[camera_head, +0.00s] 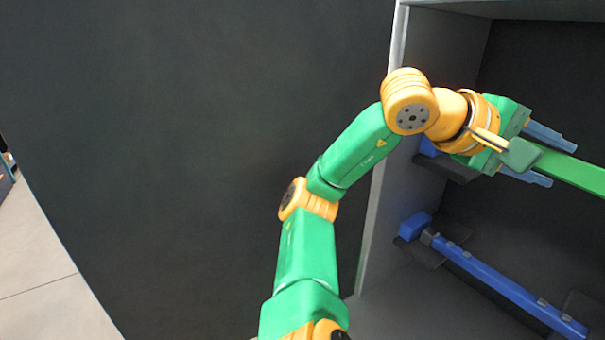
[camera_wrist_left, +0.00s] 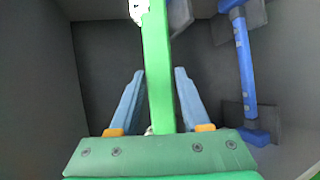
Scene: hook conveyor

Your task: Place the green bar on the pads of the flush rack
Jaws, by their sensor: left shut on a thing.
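My left gripper (camera_head: 562,165) reaches into a grey, dark-backed bay and is shut on the green bar (camera_head: 588,175). The bar runs from between the fingers out past the right edge of the head view. In the left wrist view, the green bar (camera_wrist_left: 157,65) passes between the two blue fingers (camera_wrist_left: 160,80) and runs up to the top edge, with a bright white patch beside its far end. A dark pad (camera_head: 449,170) with a blue piece (camera_head: 428,147) shows just below my gripper. I cannot tell which support is the flush rack. My right gripper is not in view.
A blue bar (camera_head: 500,284) with grey sections lies lower in the bay on dark supports; it also shows in the left wrist view (camera_wrist_left: 243,65), right of the green bar. The bay's light left wall edge (camera_head: 385,150) stands close to my left arm. A large dark panel (camera_head: 180,150) fills the left.

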